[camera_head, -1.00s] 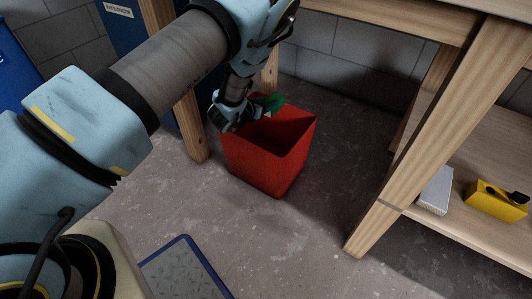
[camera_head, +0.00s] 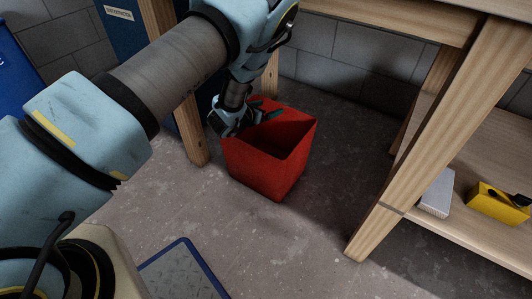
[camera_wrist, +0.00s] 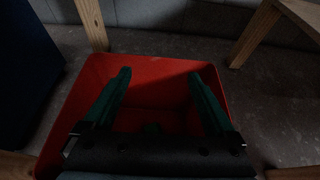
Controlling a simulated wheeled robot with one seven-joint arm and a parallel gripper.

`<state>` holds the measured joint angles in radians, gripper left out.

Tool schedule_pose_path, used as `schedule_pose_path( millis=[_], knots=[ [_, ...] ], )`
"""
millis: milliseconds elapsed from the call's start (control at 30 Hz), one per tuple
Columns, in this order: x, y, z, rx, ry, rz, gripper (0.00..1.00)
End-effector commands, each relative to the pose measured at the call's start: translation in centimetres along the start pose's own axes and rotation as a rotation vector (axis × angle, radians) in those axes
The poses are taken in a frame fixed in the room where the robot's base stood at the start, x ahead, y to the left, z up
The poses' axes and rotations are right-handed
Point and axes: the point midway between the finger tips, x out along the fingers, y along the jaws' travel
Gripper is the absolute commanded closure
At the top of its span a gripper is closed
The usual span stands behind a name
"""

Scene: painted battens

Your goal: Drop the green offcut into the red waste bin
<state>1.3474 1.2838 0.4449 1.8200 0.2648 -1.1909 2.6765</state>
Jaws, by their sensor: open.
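The red waste bin (camera_head: 268,170) stands upright on the floor beside a wooden bench leg, its mouth facing up. My gripper (camera_head: 266,110) is over the bin's mouth, pointing down into it. In the wrist view my gripper (camera_wrist: 160,74) has its two dark green fingers wide apart with nothing between the tips, and the bin (camera_wrist: 160,68) surrounds them.
A wooden bench with a leg (camera_head: 420,140) stands at right. Its lower shelf holds a pale block (camera_head: 437,192) and a yellow box (camera_head: 495,203). A blue-edged grey mat (camera_head: 185,272) lies on the floor. The floor between mat and bin is clear.

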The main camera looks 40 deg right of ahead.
Motion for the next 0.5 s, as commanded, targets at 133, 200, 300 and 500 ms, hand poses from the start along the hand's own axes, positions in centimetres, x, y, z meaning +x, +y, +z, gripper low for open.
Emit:
schedule_pose_path(
  millis=[133, 200, 300, 500],
  knots=[
    [-1.6, 0.0, 0.2, 0.0, 0.002, 0.0, 0.09],
    [-2.9, 0.0, 0.2, 0.0, 0.002, 0.002, 0.09],
    [-5.0, 0.0, 0.2, 0.0, 0.003, 0.002, 0.09],
    [-8.6, 0.0, 0.1, 0.0, 0.003, 0.001, 0.09]
  ],
)
